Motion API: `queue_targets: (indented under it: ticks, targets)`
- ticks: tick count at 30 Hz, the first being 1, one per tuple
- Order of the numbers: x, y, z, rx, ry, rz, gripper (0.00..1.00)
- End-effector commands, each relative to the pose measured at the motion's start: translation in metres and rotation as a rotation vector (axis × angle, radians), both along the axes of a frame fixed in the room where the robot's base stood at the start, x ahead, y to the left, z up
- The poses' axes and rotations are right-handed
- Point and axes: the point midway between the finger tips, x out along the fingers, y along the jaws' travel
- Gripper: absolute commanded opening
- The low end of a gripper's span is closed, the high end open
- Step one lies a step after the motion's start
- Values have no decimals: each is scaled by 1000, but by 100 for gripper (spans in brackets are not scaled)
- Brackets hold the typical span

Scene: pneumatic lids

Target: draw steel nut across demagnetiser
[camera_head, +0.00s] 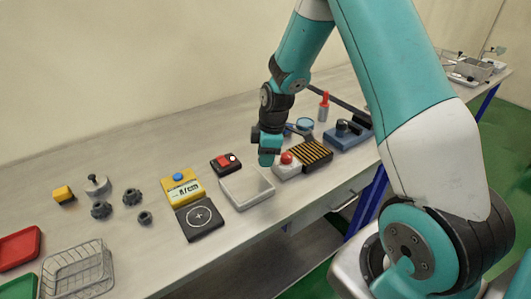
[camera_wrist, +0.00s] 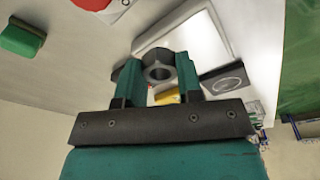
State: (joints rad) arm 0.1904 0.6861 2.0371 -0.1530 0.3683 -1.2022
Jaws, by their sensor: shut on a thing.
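My gripper (camera_head: 267,161) is low over the bench, between the white tray and a grey box with a red dome button (camera_head: 287,160). In the wrist view its two teal fingers (camera_wrist: 158,76) are shut on a dark grey nut with a round hole (camera_wrist: 158,56). The nut is hidden in the head view. A black block with yellow stripes (camera_head: 315,154) lies right of my gripper, beside the red-button box; it looks like the demagnetiser, but I see no label. The red button also shows at the top of the wrist view (camera_wrist: 92,4).
A white tray (camera_head: 268,196) is just in front of my gripper. A red-switch box (camera_head: 220,170) and a yellow meter (camera_head: 169,187) with a black pad (camera_head: 186,221) stand left. A blue device (camera_head: 343,139) and red-topped cylinder (camera_head: 323,112) stand right.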

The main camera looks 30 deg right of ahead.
Motion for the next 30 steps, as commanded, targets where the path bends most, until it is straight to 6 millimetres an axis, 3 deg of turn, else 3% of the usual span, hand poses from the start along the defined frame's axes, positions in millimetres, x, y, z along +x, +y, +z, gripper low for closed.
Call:
queue_targets:
  ticks: [19,30]
  targets:
    - [0,-2,-36,0,0,-4,8]
    - [0,19,-33,-1,-1,-2,8]
